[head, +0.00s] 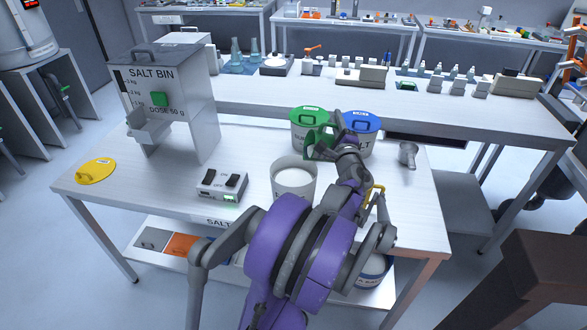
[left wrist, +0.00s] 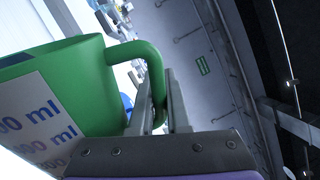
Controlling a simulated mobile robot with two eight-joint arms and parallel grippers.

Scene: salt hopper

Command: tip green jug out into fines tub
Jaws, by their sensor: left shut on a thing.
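My left gripper (head: 338,143) is shut on the handle of the green jug (head: 317,147). The jug is held above the table, behind an open tub (head: 294,180) of white material, and looks tilted well over. The left wrist view shows the jug's green wall (left wrist: 85,85), its ml markings and its handle between my fingers (left wrist: 160,110). What is inside the jug is hidden. The open tub may be the fines tub, but I cannot read its label. My right gripper is not in view.
Tubs with a green lid (head: 308,113) and a blue lid (head: 361,121) stand behind the gripper. A salt bin (head: 165,95), a yellow lid (head: 95,171) and a switch box (head: 222,186) are to the left. A metal scoop (head: 408,154) lies right. The table's front left is clear.

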